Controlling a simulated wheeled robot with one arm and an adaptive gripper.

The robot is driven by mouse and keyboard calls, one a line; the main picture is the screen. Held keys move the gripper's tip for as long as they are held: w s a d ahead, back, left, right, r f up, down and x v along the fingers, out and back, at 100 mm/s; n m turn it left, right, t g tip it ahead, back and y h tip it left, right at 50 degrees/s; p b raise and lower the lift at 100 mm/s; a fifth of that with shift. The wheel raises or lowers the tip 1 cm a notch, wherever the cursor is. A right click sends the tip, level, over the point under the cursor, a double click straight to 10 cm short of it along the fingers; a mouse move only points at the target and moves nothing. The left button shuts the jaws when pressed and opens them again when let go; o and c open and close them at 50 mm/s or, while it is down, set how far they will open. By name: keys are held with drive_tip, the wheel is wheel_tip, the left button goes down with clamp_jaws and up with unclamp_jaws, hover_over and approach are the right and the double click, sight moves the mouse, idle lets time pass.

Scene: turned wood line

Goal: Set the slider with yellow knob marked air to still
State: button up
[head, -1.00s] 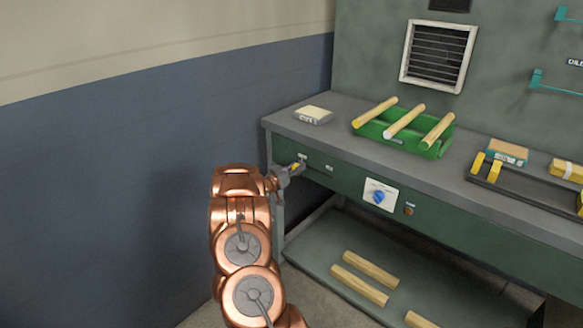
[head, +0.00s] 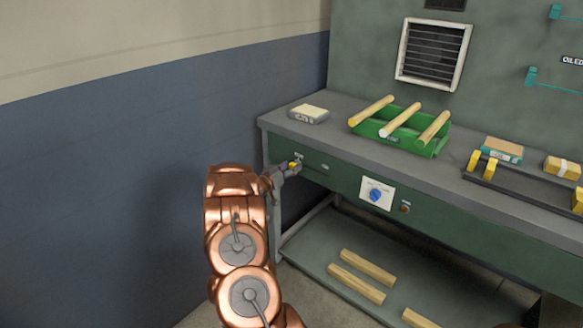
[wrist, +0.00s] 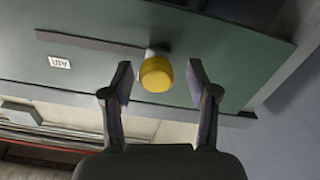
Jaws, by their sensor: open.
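The slider's yellow knob (wrist: 156,74) shows in the wrist view on the green front panel, at one end of a dark slot (wrist: 90,42). A small white label (wrist: 60,62) sits beside the slot; its letters are upside down and hard to read. My gripper (wrist: 158,84) is open, with one finger on each side of the knob and gaps visible on both sides. In the head view the yellow knob (head: 292,166) is at the left end of the bench front, with my gripper (head: 290,168) at it. The fingers partly hide the slider there.
A white plate with a blue dial (head: 376,195) and a round brown button (head: 405,207) are further right on the panel. A green rack with wooden rods (head: 430,150) stands on the bench (head: 335,135). A blue wall (head: 120,200) lies left.

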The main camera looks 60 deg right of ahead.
drive_tip(key=w+a, duration=0.2)
drive_tip(key=a, duration=0.9)
drive_tip(key=shift+w, duration=0.15)
idle(0.3)
